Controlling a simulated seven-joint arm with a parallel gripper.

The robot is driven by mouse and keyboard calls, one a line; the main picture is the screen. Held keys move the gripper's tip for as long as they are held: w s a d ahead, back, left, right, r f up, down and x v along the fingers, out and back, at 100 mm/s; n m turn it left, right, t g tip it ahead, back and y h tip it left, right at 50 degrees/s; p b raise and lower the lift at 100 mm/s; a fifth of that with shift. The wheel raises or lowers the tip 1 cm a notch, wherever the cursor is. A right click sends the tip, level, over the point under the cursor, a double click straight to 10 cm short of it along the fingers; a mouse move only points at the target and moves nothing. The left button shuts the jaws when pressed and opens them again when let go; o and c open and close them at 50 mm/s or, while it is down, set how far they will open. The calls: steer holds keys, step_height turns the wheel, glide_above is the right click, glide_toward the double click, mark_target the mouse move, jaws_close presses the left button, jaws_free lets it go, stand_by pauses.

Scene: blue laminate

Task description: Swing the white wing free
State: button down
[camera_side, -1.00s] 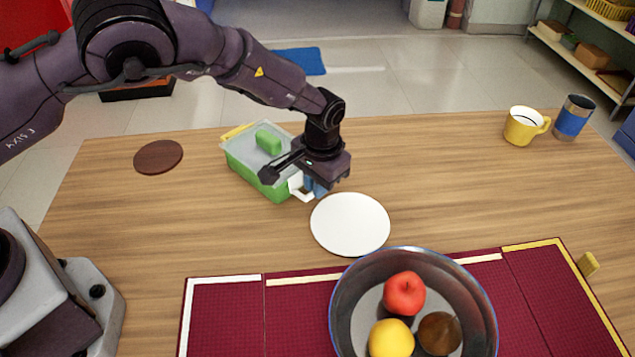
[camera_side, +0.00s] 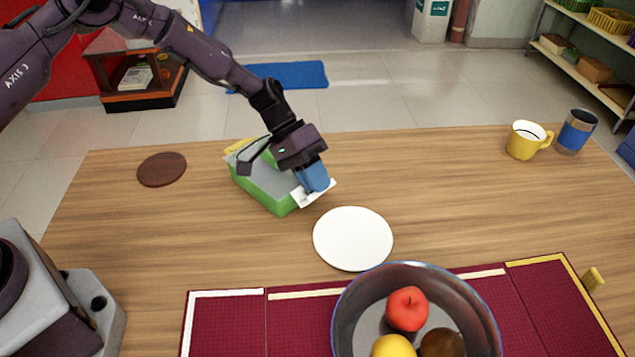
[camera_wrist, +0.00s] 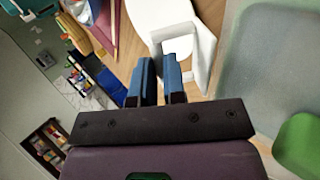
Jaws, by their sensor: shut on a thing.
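A green box (camera_side: 262,194) with a translucent lid stands at the back left of the table. It has a white wing (camera_side: 327,187) on its right side and a yellow wing (camera_side: 238,145) on its far side. My gripper (camera_side: 318,186), with blue fingertips, is tilted over the box's right side and shut on the white wing. The wing sticks outward from the box, like an open frame. In the wrist view the white wing (camera_wrist: 204,58) lies at the fingertips (camera_wrist: 160,68), with the lid (camera_wrist: 275,65) to its right. The fingers partly hide the wing's grip point.
A white plate (camera_side: 352,239) lies just in front of the box. A bowl (camera_side: 345,310) of fruit stands on a dark red mat (camera_side: 228,325). A brown disc (camera_side: 162,169) lies left; a yellow mug (camera_side: 523,140) and blue cup (camera_side: 577,131) stand right. The middle right is clear.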

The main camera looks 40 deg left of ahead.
steer(key=shift+a+r+h, duration=0.15)
steer(key=shift+a+h, duration=0.05)
steer(key=shift+h, duration=0.5)
steer(key=c, duration=1.2)
jaws_free()
steer(key=shift+o, duration=0.2)
steer(key=shift+a, duration=0.1)
steer(key=v, duration=1.3)
steer(key=shift+w, duration=0.1)
